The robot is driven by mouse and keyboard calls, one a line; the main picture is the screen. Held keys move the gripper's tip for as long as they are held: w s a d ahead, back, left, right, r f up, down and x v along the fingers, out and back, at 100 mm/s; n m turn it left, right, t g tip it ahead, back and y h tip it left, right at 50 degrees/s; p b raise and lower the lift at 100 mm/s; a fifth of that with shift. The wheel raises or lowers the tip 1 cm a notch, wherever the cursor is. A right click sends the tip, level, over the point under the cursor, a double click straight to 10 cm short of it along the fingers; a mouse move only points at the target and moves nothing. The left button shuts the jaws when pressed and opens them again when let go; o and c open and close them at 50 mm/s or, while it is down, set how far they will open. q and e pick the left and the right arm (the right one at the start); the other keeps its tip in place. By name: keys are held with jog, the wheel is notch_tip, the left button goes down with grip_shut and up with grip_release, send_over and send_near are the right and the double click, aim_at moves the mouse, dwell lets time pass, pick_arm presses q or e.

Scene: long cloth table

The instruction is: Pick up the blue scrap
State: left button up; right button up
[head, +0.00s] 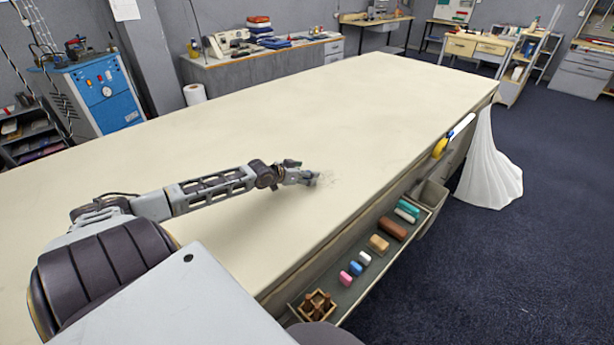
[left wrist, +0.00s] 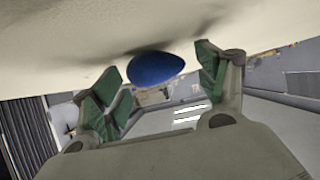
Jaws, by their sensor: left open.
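The blue scrap (left wrist: 156,68) shows in the left wrist view as a dark blue, rounded oval against the cream table surface. It lies between the green-padded fingers of my left gripper (left wrist: 157,77), with a gap visible on both sides. In the head view my left gripper (head: 307,177) is low over the middle of the table, and I cannot make out the scrap there. The left gripper is open and not closed on anything. My right gripper is in neither view.
The long cream table (head: 330,110) is otherwise bare around the gripper. A side tray (head: 338,297) along its right edge holds several coloured blocks and a small wooden box (head: 314,305). A yellow tape roll (head: 440,148) and white draped cloth (head: 488,165) hang farther along that edge.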

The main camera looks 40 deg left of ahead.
pick_arm(q)
jog(key=c, duration=1)
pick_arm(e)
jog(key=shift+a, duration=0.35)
pick_arm(q)
jog(key=shift+o, duration=0.2)
jog(key=shift+r, duration=0.9)
notch_tip(320, 180, up, 7)
jog(key=shift+f+p, duration=0.1)
jog(key=shift+p, duration=0.35)
jog(key=shift+r, duration=0.7)
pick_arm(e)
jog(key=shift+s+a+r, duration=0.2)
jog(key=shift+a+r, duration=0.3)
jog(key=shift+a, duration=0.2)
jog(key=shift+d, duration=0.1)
